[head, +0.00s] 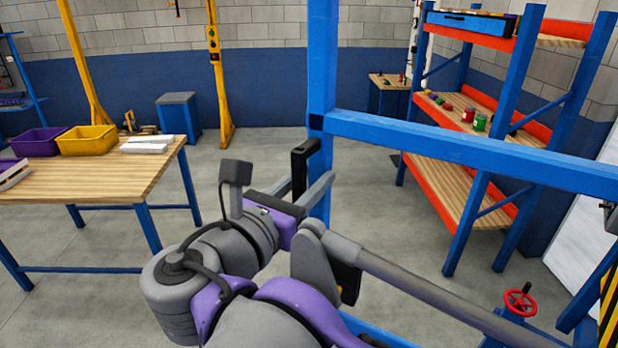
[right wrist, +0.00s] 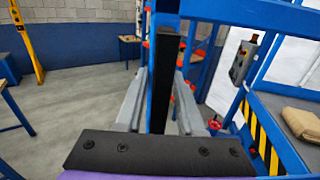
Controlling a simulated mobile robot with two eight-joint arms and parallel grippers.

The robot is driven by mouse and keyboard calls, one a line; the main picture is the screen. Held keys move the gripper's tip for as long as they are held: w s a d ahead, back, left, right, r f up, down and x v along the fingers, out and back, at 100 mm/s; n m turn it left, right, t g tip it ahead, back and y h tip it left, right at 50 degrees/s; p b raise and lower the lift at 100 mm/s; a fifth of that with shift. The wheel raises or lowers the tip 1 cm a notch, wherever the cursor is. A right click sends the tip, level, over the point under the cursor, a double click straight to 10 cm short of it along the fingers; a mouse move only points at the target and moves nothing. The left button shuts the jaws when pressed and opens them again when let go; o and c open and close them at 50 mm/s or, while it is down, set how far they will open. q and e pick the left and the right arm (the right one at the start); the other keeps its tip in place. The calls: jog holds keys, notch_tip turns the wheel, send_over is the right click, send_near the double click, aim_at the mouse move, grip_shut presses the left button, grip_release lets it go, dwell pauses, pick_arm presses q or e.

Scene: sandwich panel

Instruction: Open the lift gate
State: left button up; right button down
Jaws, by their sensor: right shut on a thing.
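The blue gate frame (head: 321,70) stands in front of me in the head view, with an upright post and a horizontal bar (head: 460,152) running to the right. A black upright handle (head: 303,152) is on the post; it also shows in the right wrist view (right wrist: 165,80). My right gripper (head: 302,187) is at this handle, one grey finger on each side, shut on it. The fingers hide the lower part of the handle. In the head view I cannot tell whether the gate has swung. My left gripper is in neither view.
A table (head: 95,177) with yellow and purple bins stands left. An orange-and-blue shelf (head: 455,180) stands behind the bar. A red handwheel (head: 520,302) is low at right. The right wrist view shows a control box (right wrist: 243,60) and a striped platform edge (right wrist: 262,140).

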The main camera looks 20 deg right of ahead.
jog(key=c, duration=0.8)
grip_release()
jog(key=shift+s+a, duration=0.1)
jog(key=shift+s+a, duration=0.15)
jog(key=shift+a, duration=0.05)
jog(key=b+v, duration=0.1)
jog(key=v, duration=0.7)
jog(key=shift+s+a, duration=0.2)
jog(key=shift+s, duration=0.05)
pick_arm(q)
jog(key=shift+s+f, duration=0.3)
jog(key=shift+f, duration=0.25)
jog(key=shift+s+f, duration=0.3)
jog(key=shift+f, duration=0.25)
pick_arm(e)
jog(key=shift+v, duration=0.75)
